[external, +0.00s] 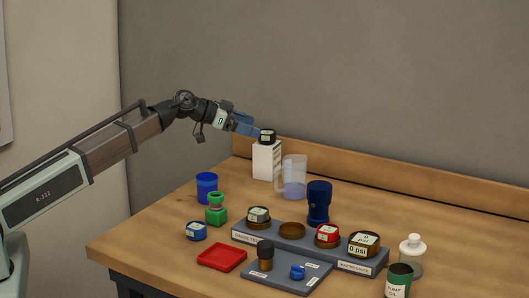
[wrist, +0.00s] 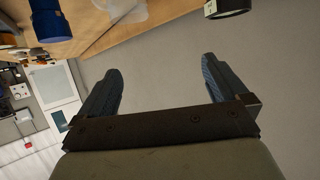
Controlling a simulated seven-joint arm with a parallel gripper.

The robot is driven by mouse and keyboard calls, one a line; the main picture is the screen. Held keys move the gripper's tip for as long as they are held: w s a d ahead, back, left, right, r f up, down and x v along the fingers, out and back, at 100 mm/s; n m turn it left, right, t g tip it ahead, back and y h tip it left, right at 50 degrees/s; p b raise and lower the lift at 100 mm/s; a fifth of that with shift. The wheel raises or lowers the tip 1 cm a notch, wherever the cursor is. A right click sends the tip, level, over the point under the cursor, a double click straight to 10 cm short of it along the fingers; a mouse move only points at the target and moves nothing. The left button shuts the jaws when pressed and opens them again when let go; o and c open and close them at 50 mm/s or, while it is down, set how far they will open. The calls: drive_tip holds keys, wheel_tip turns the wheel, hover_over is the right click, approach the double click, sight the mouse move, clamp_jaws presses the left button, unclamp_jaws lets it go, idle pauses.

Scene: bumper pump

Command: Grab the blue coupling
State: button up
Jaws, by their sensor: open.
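Several blue items show in the external view, and I cannot tell for certain which is the coupling. A small bright blue fitting (external: 297,272) lies on the grey tray (external: 282,285) at the front. A tall dark blue stepped cylinder (external: 319,203) stands behind the gauge rack. A blue cup-like cylinder (external: 207,188) stands at the left. A blue cylinder, probably the tall one, shows at the wrist view's top left (wrist: 50,20). My gripper (external: 254,130) is open and empty, raised beside the black gauge (external: 267,136); its spread fingers show in the wrist view (wrist: 160,85).
The black gauge sits on a white box (external: 266,160), with a clear jug (external: 294,176) beside it. A grey rack (external: 273,242) holds several gauges. A blue-rimmed gauge (external: 196,231), green fitting (external: 216,209) and red tray (external: 222,257) stand left. Wood at the back right is clear.

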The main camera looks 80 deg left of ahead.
drive_tip(key=w+d+r+m+g+h, duration=0.1)
drive_tip(key=w+d+g, duration=0.1)
drive_tip(key=w+d, duration=0.65)
drive_tip(key=w+d+r+m+g+h, duration=0.1)
drive_tip(key=w+d, duration=0.5)
drive_tip(key=d, duration=0.6)
drive_tip(key=w+d+r+m+g+h, duration=0.1)
drive_tip(key=w+d+g, duration=0.1)
drive_tip(key=w+d, duration=0.65)
drive_tip(key=n+g+y, duration=0.4)
drive_tip(key=n+g, duration=0.4)
drive_tip(key=n, duration=0.9)
hover_over(321, 184)
drive_tip(key=w, duration=0.1)
wheel_tip(321, 184, down, 4)
drive_tip(key=shift+w+r, duration=0.1)
drive_tip(key=shift+r, duration=0.05)
drive_tip(key=n, duration=0.1)
drive_tip(key=s+n, duration=0.1)
drive_tip(key=shift+d+n+g, duration=0.1)
drive_tip(key=shift+n+g, duration=0.2)
drive_tip(key=shift+n, duration=0.8)
wheel_tip(321, 184, down, 9)
drive_tip(key=shift+s+r, duration=0.1)
drive_tip(key=shift+r, duration=0.05)
drive_tip(key=shift+s+d+f, duration=0.1)
drive_tip(key=shift+s+f, duration=0.05)
drive_tip(key=shift+f, duration=1.15)
drive_tip(key=shift+s+f, duration=0.1)
drive_tip(key=shift+f, duration=1.2)
